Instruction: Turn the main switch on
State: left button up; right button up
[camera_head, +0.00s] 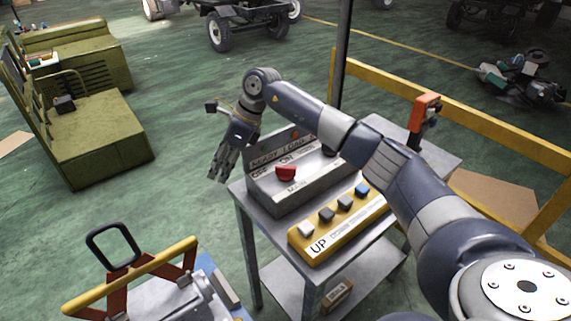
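The main switch is a red knob (286,173) on the sloped front of a grey control box (285,195). OFF and ON labels stand above it and a MAIN label below it. I cannot tell which label it points to. The box sits on a grey metal cart (248,225). My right arm reaches in from the right over the cart. My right gripper (222,172) hangs fingers-down to the left of the box, apart from the red knob. Its fingers look close together, but their opening is unclear, and nothing shows in them. My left gripper is not in view.
A yellow button panel (325,240) marked UP, with several buttons, lies before the box. A dark pole (342,50) and yellow rail (470,115) stand behind the cart. An orange-red device (424,112) is at its far corner. Green seats (105,140) stand left; open floor lies between.

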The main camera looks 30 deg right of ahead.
aim_at(286, 166)
jog(key=s+d+r+m+g+h, duration=0.1)
jog(key=s+d+r+h, duration=0.15)
jog(key=d, duration=0.65)
jog(key=s+d+r+g+h, duration=0.1)
jog(key=d+r+h, duration=0.2)
jog(key=d, duration=0.5)
notch_tip(286, 166, down, 9)
jog(key=p, duration=0.3)
jog(key=shift+f, duration=0.2)
jog(key=shift+w+f, duration=0.1)
jog(key=shift+f, duration=0.6)
grip_shut()
